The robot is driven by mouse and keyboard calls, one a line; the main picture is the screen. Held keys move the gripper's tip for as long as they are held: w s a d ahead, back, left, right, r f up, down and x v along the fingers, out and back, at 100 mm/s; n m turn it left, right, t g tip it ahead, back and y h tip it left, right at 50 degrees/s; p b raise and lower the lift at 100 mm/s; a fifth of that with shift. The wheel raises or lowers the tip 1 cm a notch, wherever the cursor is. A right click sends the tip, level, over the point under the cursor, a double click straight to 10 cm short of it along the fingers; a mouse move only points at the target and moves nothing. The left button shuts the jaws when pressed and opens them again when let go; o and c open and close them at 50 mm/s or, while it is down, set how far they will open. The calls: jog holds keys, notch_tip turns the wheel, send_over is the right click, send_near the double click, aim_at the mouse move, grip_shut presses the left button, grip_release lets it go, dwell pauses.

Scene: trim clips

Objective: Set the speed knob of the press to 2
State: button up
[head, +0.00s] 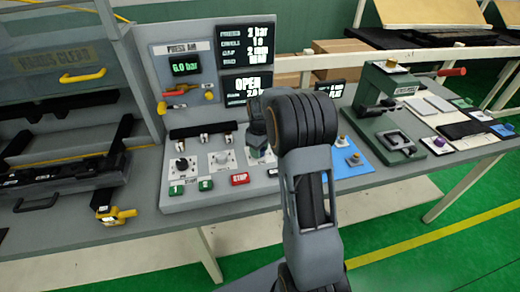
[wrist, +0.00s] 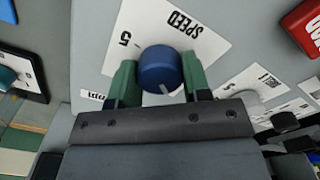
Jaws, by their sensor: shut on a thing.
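The speed knob (wrist: 158,70) is blue and round, on a white plate (wrist: 205,45) marked SPEED in the wrist view. A 5 is readable on the plate; the other marks are hidden or too small to read. A white pointer line on the knob faces the lower edge of the picture, towards my gripper. My gripper (wrist: 155,82) has its green fingers on both sides of the knob, closed on it. The press's control panel (head: 215,195) is grey and sloped.
A red STOP button (head: 240,179) sits below the knobs; a red button also shows in the wrist view (wrist: 305,25). A green clamp stand (head: 375,90) stands to the right. Display screens (head: 245,45) rise behind.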

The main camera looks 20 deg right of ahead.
jog(key=o, duration=0.9)
notch_tip(320, 180, up, 14)
jog(key=shift+f+b, duration=0.1)
jog(key=shift+b, duration=0.2)
dwell(0.4)
